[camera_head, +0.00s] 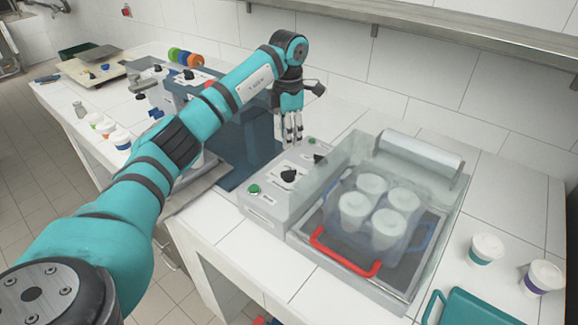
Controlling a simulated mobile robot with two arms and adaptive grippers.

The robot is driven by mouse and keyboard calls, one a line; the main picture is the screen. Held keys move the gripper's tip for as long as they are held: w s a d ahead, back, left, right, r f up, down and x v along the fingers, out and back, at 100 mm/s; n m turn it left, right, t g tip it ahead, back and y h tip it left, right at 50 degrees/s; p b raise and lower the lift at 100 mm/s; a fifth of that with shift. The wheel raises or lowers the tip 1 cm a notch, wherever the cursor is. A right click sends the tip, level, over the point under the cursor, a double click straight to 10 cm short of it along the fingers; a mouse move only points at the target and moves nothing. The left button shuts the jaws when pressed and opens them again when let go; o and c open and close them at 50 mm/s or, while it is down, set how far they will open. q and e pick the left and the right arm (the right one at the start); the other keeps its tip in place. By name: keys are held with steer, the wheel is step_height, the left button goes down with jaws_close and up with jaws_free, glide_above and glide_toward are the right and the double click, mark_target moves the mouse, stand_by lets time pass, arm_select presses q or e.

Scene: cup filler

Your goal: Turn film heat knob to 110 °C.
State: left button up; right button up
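A grey machine with a control panel (270,207) stands mid-counter. A large black knob (288,175) with a white dial plate sits on the panel, and a smaller dark knob (318,158) sits farther back. The labels and temperature marks are too small to read, so I cannot tell which knob is film heat or its setting. My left gripper (292,132) points down above and behind the panel, apart from both knobs. It holds nothing visible; its slim fingers are close together, and their opening is unclear. My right gripper is not in view.
The machine's clear cover (337,173) is over several white cups (388,228), with a red handle (345,250) in front. A green button (254,190) is on the panel. Two cups (486,248) and a teal crate (480,306) stand right. A wall shelf (440,27) runs above.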

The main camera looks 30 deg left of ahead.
mark_target(289, 171)
arm_select(q)
step_height(289, 171, down, 12)
steer(key=shift+r+p, duration=0.1)
steer(key=shift+p, duration=1.15)
steer(key=shift+c, duration=0.3)
jaws_close()
